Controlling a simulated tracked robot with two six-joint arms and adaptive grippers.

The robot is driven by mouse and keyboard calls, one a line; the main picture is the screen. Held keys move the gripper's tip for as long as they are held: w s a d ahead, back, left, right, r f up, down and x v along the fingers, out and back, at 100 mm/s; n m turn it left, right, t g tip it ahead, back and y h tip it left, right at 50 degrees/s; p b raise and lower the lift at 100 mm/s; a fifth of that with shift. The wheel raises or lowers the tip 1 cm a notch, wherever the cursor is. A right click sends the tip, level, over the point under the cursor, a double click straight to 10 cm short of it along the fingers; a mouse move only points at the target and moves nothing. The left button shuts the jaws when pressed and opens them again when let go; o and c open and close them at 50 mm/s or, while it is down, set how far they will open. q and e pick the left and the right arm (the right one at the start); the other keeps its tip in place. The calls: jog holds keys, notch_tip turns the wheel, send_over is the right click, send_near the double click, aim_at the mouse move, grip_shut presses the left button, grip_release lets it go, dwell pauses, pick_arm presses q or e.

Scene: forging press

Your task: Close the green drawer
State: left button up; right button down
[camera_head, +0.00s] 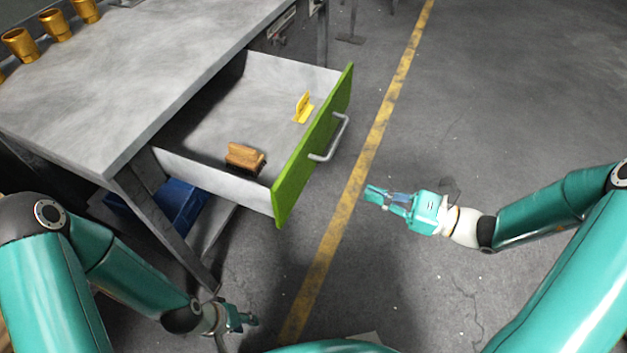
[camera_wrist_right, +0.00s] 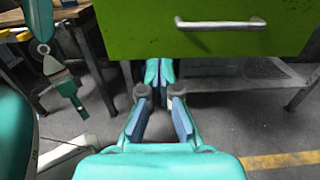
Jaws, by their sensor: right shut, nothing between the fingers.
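The green drawer (camera_head: 298,172) is pulled far out of the grey workbench in the head view. Its green front carries a silver handle (camera_head: 342,138). In the right wrist view the drawer front (camera_wrist_right: 130,28) and handle (camera_wrist_right: 220,25) fill the top of the picture. My right gripper (camera_head: 375,195) is shut and empty, in front of the drawer and apart from the handle. It also shows in the right wrist view (camera_wrist_right: 160,75), with its tips below the drawer front. My left gripper (camera_head: 249,320) hangs low at the bottom left, away from the drawer; its jaw state is unclear.
A wooden brush (camera_head: 244,156) and a yellow object (camera_head: 303,107) lie inside the drawer. The bench top (camera_head: 130,70) holds several brass cups at its far left edge. A blue bin (camera_head: 182,203) sits beneath the bench. The floor right of the yellow line (camera_head: 375,150) is mostly clear.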

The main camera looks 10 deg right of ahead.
aim_at(303, 171)
jog(key=b+x, duration=0.1)
jog(key=x, duration=1.2)
jog(key=shift+a, duration=0.15)
